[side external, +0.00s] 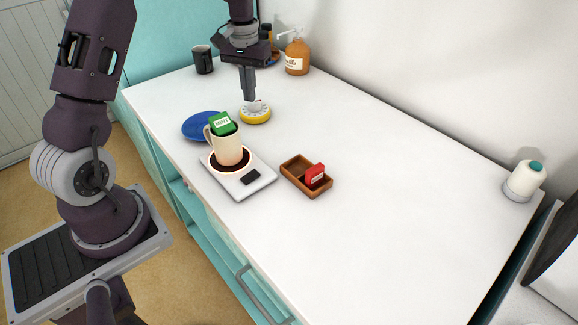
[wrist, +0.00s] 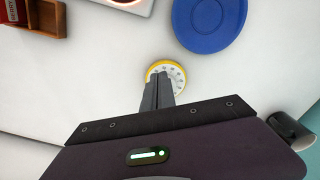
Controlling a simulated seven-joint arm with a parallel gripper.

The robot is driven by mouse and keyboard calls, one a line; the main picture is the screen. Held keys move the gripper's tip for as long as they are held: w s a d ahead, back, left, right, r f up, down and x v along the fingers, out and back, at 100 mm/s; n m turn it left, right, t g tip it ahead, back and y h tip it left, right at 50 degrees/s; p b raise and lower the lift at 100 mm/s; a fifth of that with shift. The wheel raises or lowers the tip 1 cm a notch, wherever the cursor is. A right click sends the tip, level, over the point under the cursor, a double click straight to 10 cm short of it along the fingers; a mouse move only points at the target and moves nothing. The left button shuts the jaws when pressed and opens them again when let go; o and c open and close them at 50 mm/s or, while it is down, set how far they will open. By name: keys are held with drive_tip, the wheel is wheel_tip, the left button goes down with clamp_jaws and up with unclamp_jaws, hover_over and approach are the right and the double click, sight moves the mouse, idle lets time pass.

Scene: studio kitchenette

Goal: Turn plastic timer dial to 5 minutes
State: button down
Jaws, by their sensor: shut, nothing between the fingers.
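The timer (side external: 256,114) is a round yellow disc with a white numbered dial, lying on the white counter near the back. It also shows in the wrist view (wrist: 179,73), partly covered by my fingers. My gripper (side external: 250,98) points down with its fingers together and empty, just above or at the dial's back edge. I cannot tell whether the fingertips touch the dial. The numbers on the dial are too small to read.
A blue plate (side external: 197,127) lies left of the timer. A beige mug (side external: 228,150) with a green mint packet stands on a white scale (side external: 252,187). A wooden tray (side external: 294,180) holds a red packet. Bottles (side external: 297,57) and a black mug (side external: 203,60) stand behind.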

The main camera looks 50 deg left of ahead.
drive_tip(key=shift+f, duration=1.7)
drive_tip(key=shift+w+a, duration=0.35)
drive_tip(key=shift+w, duration=0.15)
drive_tip(key=shift+s+a, duration=0.2)
drive_tip(key=shift+a, duration=0.1)
drive_tip(key=shift+s+d, duration=0.15)
drive_tip(key=shift+s, duration=0.15)
wheel_tip(320, 180, up, 6)
idle(0.5)
